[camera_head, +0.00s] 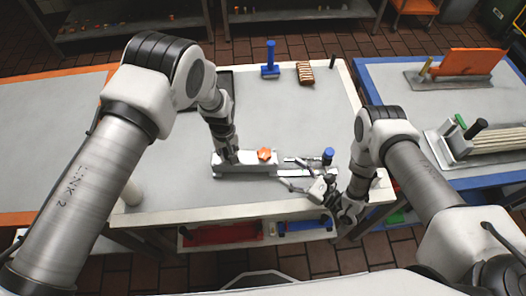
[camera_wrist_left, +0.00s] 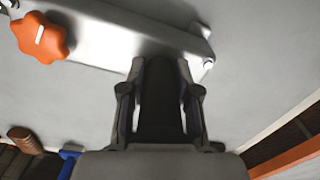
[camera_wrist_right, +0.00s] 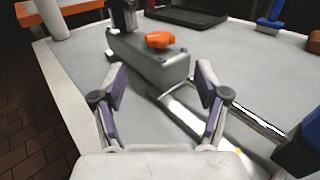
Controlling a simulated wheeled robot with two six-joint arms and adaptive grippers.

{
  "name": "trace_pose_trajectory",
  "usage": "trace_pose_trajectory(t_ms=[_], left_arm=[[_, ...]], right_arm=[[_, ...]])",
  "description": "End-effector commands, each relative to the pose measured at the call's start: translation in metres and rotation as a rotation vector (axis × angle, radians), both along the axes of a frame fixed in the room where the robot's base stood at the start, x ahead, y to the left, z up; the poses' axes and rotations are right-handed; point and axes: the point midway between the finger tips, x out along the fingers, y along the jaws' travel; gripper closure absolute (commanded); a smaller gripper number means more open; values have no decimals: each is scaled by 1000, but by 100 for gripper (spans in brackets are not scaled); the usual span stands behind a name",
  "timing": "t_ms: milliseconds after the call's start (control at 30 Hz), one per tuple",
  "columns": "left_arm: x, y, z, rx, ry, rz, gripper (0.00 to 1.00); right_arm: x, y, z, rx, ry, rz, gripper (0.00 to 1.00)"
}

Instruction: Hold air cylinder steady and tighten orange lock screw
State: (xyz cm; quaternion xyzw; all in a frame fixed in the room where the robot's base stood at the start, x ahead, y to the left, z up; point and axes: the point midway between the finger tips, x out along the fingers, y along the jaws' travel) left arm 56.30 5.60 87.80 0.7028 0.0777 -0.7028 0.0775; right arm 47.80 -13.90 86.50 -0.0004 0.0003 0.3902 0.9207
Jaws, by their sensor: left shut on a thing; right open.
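The air cylinder (camera_head: 226,171) is a light grey metal body lying on the table, with a rod and a blue end piece (camera_head: 328,155) to its right. The orange lock screw (camera_head: 264,154) is a lobed knob on top of the body; it also shows in the left wrist view (camera_wrist_left: 40,37) and the right wrist view (camera_wrist_right: 160,40). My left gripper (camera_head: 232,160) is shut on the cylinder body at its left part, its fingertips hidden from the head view. My right gripper (camera_wrist_right: 160,85) is open and empty, low over the table beside the rod, apart from the knob.
A black tray (camera_head: 229,82) lies behind my left arm. A blue stand (camera_head: 270,68) and a brown ribbed block (camera_head: 305,72) stand at the table's back. Red (camera_head: 222,233) and blue bins (camera_head: 305,224) sit under the front edge. The table's middle is clear.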

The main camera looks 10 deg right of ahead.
Motion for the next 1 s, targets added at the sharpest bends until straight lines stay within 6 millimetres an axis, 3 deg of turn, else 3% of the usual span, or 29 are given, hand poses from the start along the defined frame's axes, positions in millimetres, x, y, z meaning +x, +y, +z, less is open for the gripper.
trace_pose_trajectory(t_ms=[500, 867, 1000], left_arm=[[0, 0, 0, 0, -1, -1, 100], [0, 0, 1, 0, -1, -1, 100], [0, 0, 1, 0, -1, -1, 100]], right_arm=[[73, 77, 1, 1, -3, 5, 26], [81, 84, 1, 1, 0, 3, 26], [81, 84, 1, 1, 0, 3, 72]])
